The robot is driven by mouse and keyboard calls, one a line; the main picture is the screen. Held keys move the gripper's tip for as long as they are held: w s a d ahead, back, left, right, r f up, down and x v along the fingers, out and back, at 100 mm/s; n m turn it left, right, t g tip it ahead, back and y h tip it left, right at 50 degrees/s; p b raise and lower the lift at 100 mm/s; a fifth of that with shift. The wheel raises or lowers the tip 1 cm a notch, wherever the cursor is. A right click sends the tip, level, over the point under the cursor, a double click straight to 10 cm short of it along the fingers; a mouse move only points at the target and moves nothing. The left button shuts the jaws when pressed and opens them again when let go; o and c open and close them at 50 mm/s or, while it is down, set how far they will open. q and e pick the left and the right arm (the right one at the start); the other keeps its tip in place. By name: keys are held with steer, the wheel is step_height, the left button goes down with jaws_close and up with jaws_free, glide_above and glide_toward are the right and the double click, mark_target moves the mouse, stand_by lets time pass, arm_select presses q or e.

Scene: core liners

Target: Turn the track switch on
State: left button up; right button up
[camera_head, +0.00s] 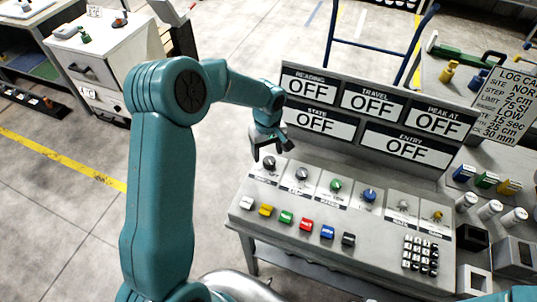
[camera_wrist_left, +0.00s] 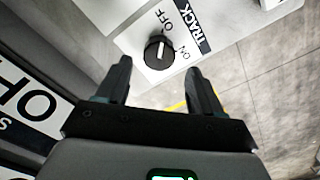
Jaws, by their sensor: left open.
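The track switch is a round black knob (camera_wrist_left: 158,52) with a white pointer line, in the wrist view beside a dark TRACK label (camera_wrist_left: 196,30). Its pointer leans toward the OFF mark rather than the ON mark. In the head view the track knob (camera_head: 268,163) is the leftmost of the panel's row. My left gripper (camera_head: 270,152) is over this left end of the panel. In the wrist view the left gripper (camera_wrist_left: 159,70) is open and empty, with the knob just beyond the gap between its fingertips. Contact is not visible. My right gripper is out of view.
The grey control panel (camera_head: 330,252) carries several other knobs, a row of coloured buttons (camera_head: 306,224) and a keypad (camera_head: 420,254). Display boards (camera_head: 371,104) reading OFF stand behind it. Coloured cylinders (camera_head: 487,180) lie at the right. Open floor lies left of the panel.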

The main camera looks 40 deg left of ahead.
mark_target(268, 159)
arm_select(q)
steer(key=f, duration=0.3)
steer(key=shift+d+f, duration=0.15)
steer(key=shift+d, duration=0.05)
steer(key=shift+a+f, duration=0.15)
steer(key=shift+f, duration=0.15)
steer(key=c, duration=1.1)
steer(key=shift+o, duration=0.2)
